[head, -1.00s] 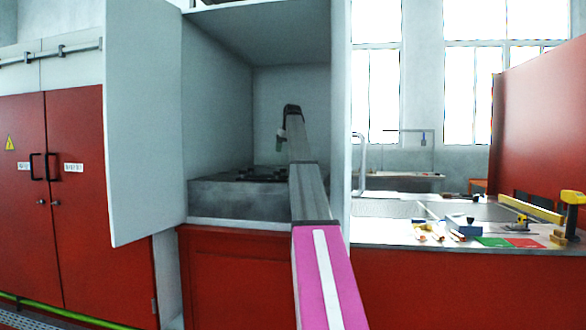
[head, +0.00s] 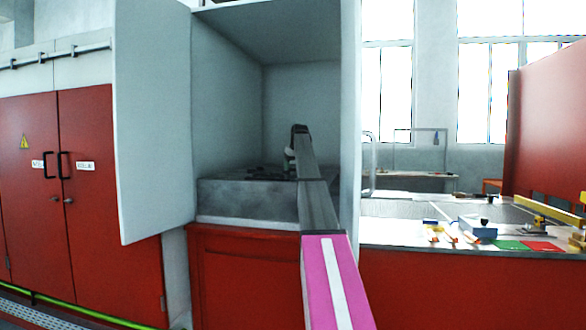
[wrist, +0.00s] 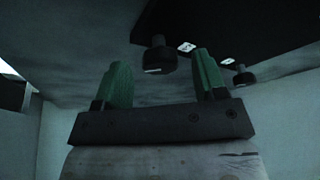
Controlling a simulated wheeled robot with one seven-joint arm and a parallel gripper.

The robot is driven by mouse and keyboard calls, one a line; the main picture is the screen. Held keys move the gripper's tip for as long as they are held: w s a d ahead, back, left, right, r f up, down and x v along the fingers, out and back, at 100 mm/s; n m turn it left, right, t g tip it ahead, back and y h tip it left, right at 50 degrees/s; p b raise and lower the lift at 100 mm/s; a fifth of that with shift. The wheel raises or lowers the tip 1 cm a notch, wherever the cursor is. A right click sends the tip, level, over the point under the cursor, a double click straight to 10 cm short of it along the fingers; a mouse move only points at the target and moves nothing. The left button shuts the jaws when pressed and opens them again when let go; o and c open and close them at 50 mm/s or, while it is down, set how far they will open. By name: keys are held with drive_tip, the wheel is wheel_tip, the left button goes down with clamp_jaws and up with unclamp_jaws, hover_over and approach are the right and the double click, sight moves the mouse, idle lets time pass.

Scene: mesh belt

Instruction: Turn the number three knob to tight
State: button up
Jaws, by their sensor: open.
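A black round knob (wrist: 158,57) with a white mark shows between and beyond the two green fingertips of my gripper (wrist: 162,68) in the wrist view. The fingers are apart and nothing is clamped; I cannot tell whether they touch the knob. A second black knob (wrist: 243,76) is to the right. White labels (wrist: 187,47) sit by the knobs on a dark panel; their numbers are too small to read. In the head view, my arm reaches into the open cabinet, over the grey box (head: 247,200) with small dark parts on top. My gripper is mostly hidden there.
The cabinet's pale door (head: 154,130) stands open at the left, and its side wall (head: 350,110) is close right of my arm. A red cupboard (head: 110,190) is further left. A workbench (head: 400,235) with tools and a blue box (head: 477,229) is at the right.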

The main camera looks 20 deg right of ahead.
drive_tip(key=shift+w+f, duration=0.1)
drive_tip(key=shift+f, duration=0.2)
drive_tip(key=shift+c, duration=0.3)
drive_tip(key=c, duration=0.9)
drive_tip(key=shift+o, duration=0.2)
